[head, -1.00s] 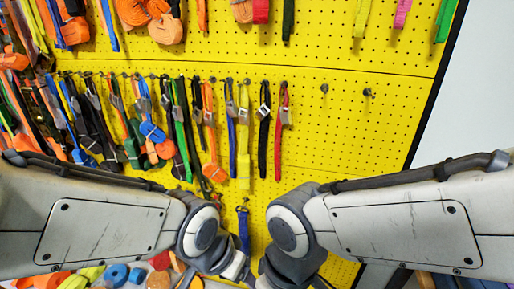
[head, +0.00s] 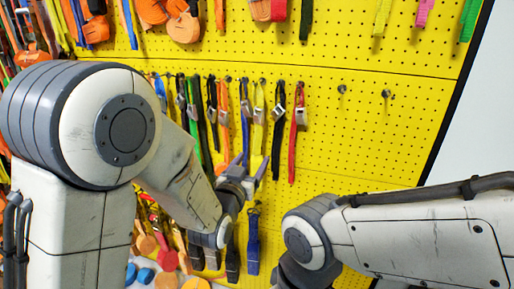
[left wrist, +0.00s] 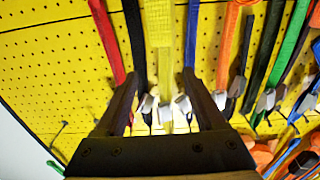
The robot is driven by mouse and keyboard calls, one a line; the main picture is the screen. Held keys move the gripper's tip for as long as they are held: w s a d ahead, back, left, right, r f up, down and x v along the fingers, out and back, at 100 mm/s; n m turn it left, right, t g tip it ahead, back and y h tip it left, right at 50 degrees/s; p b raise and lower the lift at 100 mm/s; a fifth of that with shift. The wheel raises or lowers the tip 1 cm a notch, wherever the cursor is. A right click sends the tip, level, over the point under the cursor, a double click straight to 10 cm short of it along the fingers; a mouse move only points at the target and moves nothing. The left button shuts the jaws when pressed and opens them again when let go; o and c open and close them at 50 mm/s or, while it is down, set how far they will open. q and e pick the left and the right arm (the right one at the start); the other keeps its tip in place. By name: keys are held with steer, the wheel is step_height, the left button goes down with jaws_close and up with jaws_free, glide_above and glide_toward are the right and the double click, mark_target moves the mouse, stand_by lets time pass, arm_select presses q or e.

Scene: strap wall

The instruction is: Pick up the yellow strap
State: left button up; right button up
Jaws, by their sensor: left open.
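The yellow strap (head: 258,136) hangs from a peg on the yellow pegboard, with a metal buckle near its top. In the head view its lower part is hidden behind my left gripper (head: 250,164). In the left wrist view, which looks upside down, the yellow strap (left wrist: 160,40) runs between the two fingers of my open left gripper (left wrist: 162,76). I cannot tell how deep the strap lies between them. The right arm comes in from the right, low in the head view; its gripper is out of frame.
A blue strap (left wrist: 191,35) and a black strap (left wrist: 134,35) hang close on either side, with a red strap (head: 292,150) beyond the black one. Bare pegs (head: 386,94) and clear board lie to the right. Several other straps crowd the left.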

mark_target(257, 148)
arm_select(q)
steer(key=shift+x, duration=1)
steer(key=p+x, duration=0.2)
steer(key=x, duration=0.1)
steer(key=p+x, duration=0.1)
steer(key=shift+w+a+r+p, duration=0.25)
steer(key=shift+w+a+p, duration=0.1)
steer(key=shift+w, duration=0.15)
steer(key=shift+w+d+f, duration=0.1)
steer(key=shift+w+d, duration=0.1)
steer(key=shift+w, duration=0.1)
steer(key=shift+c, duration=0.3)
jaws_close()
